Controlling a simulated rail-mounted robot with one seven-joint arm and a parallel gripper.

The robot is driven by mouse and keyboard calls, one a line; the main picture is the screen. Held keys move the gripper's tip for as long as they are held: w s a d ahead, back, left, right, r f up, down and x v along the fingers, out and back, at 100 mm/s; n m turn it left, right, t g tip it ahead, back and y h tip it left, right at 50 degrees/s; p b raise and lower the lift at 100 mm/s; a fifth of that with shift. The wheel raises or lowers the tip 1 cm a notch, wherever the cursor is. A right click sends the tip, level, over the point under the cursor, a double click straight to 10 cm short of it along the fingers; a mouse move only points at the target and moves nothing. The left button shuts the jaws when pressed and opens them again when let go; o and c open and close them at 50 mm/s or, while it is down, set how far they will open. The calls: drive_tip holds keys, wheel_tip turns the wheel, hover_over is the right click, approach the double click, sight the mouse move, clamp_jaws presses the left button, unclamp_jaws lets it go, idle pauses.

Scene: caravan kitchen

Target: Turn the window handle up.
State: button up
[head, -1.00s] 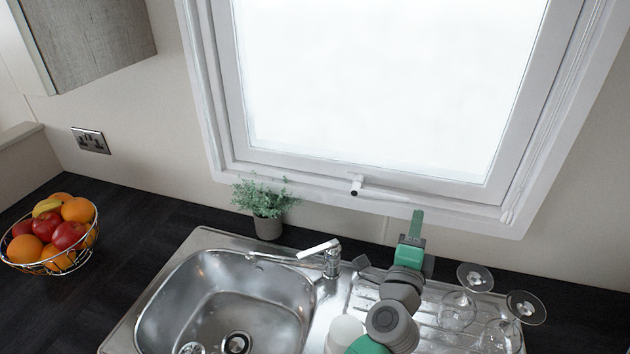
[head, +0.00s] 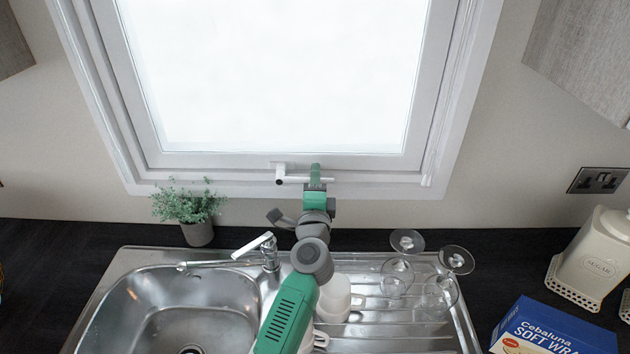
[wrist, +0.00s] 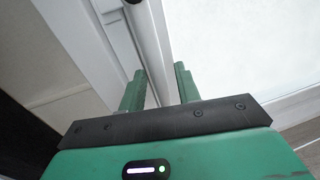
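The window handle (head: 303,180) is a thin white lever on the bottom rail of the window frame (head: 290,160). In the head view it lies about level, its bar running right from its mount on the left. My gripper (head: 316,177), green and grey, is at the bar's right part, in front of the window. In the wrist view its two green fingers (wrist: 160,88) are apart, with a pale bar (wrist: 151,40) running between them. That bar seems to be the handle; I cannot tell whether the fingers touch it.
A potted plant (head: 190,207) stands left of my arm. The tap (head: 268,250) and sink (head: 185,300) lie below it. Upturned wine glasses (head: 398,274) and white crockery (head: 336,298) are on the drainer. A sugar canister (head: 600,250) and blue box (head: 550,330) stand right.

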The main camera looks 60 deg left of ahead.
clamp_jaws()
